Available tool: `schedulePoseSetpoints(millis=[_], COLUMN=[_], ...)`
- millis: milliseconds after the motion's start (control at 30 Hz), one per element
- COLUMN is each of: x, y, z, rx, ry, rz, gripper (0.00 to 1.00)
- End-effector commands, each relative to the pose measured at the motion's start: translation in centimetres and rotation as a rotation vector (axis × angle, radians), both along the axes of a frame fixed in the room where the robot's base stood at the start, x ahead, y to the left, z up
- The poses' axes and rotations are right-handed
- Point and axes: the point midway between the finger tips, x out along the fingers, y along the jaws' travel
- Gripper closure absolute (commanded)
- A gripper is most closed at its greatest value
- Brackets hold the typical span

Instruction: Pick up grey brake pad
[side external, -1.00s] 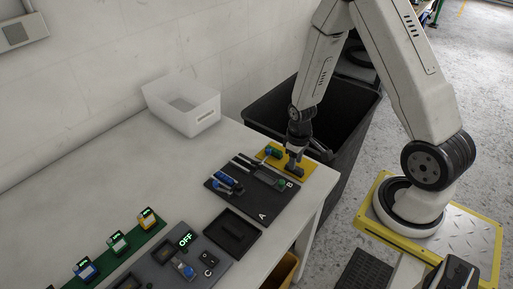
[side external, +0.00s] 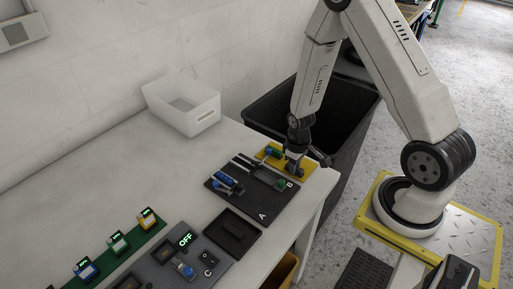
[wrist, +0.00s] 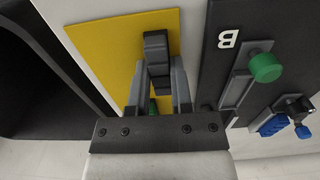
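A dark grey block, which looks like the grey brake pad (wrist: 156,48), is on the yellow plate (wrist: 100,40) in the wrist view. My gripper (wrist: 158,75) is low over the plate, with one finger on each side of the block. The gaps beside it look very small, and I cannot tell whether the fingers press on it. In the side view, my gripper (side external: 293,168) is down at the yellow plate (side external: 308,167), and its fingers largely hide the block. A green part (side external: 275,152) lies at the plate's far left.
A black tray marked A and B (side external: 243,200) with blue and green-ended parts lies beside the plate. A white bin (side external: 190,120) stands behind, and a large black bin (side external: 262,112) is beyond the table edge. A control panel (side external: 165,268) is at the front.

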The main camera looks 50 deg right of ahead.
Motion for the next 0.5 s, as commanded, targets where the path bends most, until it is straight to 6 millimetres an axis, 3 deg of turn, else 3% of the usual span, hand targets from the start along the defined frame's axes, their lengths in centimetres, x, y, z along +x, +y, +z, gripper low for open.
schedulePoseSetpoints(millis=[500], x=[0.1], y=[0.0], z=[1.4], rx=[0.0], ry=[-0.001], rz=[0.0], gripper=[1.0])
